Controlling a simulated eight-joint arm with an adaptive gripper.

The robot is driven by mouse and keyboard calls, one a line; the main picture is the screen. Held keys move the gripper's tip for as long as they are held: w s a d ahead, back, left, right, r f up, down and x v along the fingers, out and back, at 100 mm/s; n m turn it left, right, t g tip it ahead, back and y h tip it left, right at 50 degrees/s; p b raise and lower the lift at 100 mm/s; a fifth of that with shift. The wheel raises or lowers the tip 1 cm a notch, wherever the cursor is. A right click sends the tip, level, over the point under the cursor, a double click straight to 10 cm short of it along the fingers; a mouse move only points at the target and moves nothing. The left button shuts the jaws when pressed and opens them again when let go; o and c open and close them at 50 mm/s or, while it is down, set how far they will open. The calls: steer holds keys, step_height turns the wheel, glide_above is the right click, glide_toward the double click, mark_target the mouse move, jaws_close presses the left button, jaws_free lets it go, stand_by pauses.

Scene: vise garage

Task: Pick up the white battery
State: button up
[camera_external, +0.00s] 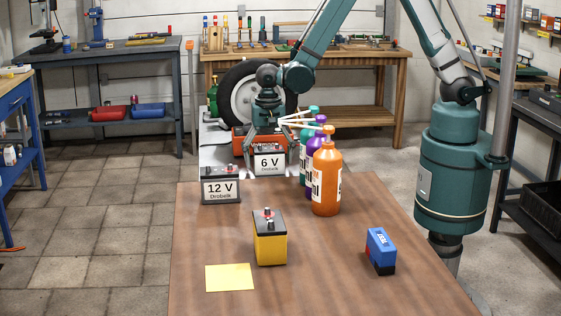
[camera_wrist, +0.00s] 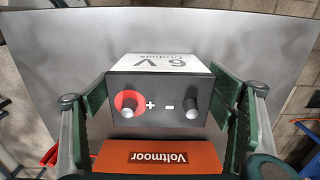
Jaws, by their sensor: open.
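A battery with a white "6 V" label (camera_external: 269,163) stands upright at the far end of the wooden table, on or beside a grey metal surface. Its dark top, with a red-ringed plus terminal and a minus terminal, shows in the wrist view (camera_wrist: 158,86). My gripper (camera_external: 266,138) is open above it. In the wrist view my gripper (camera_wrist: 160,105) has one green finger pad on each side of this battery. I cannot tell whether either pad touches it. A second battery with a white "12 V" label (camera_external: 221,190) stands nearer, to the left.
An orange Voltmoor battery (camera_wrist: 160,156) sits right beside the 6 V one. Orange (camera_external: 326,184), purple (camera_external: 313,150) and green bottles stand close to its right.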

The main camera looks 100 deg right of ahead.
mark_target(269, 148)
stand_by(0.3)
steer(key=c, duration=1.6)
steer(key=shift+r, duration=0.1)
steer(key=shift+r+p, duration=1.1)
steer(key=shift+r, duration=3.8)
